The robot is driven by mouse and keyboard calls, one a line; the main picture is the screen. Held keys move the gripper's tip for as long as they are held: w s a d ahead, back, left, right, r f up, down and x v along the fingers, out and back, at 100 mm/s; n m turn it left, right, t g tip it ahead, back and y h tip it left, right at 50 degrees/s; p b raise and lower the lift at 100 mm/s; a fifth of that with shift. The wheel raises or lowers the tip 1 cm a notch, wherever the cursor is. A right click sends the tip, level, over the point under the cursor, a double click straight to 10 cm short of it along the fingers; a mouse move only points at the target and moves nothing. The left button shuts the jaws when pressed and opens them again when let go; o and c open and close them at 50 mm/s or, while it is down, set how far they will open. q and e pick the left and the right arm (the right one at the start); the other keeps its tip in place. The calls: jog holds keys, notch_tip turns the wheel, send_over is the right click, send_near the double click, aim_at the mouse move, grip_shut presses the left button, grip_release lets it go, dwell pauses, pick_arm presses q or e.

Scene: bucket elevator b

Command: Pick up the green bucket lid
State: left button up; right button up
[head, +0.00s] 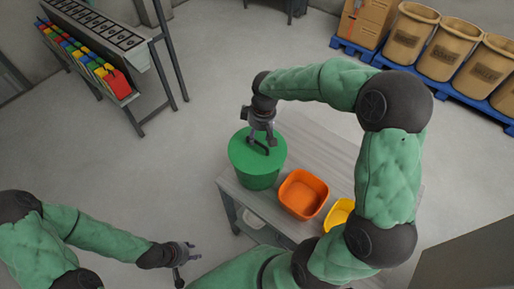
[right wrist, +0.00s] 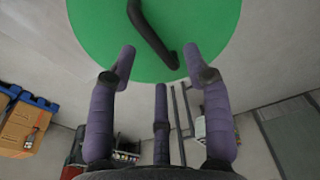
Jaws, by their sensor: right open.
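The green lid (head: 240,152) sits on the green bucket (head: 257,179) at the left end of the grey table. A dark bar handle (right wrist: 150,35) stands on the lid. My right gripper (head: 262,137) is above the lid, pointing down close to the handle. In the right wrist view, the right gripper's purple fingers (right wrist: 158,55) are spread, with the handle slanting across the gap ahead of them; I cannot tell whether they touch it. My left gripper (head: 188,265) is low at the bottom of the head view, away from the bucket, with its fingers apart and empty.
An orange bin (head: 302,194) and a yellow bin (head: 338,214) stand on the table (head: 325,153) right of the bucket. A rack with coloured bins (head: 95,64) is at the upper left. Brown barrels (head: 411,33) stand on a blue pallet at the upper right. Open floor lies left of the table.

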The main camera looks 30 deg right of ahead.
aim_at(258, 142)
jog(key=shift+w+d+f, duration=0.1)
jog(key=shift+w+f, duration=0.1)
jog(key=shift+f, duration=1.25)
jog(key=shift+w+d+f, duration=0.1)
jog(key=shift+w+f, duration=0.05)
jog(key=shift+f, duration=1.3)
grip_shut()
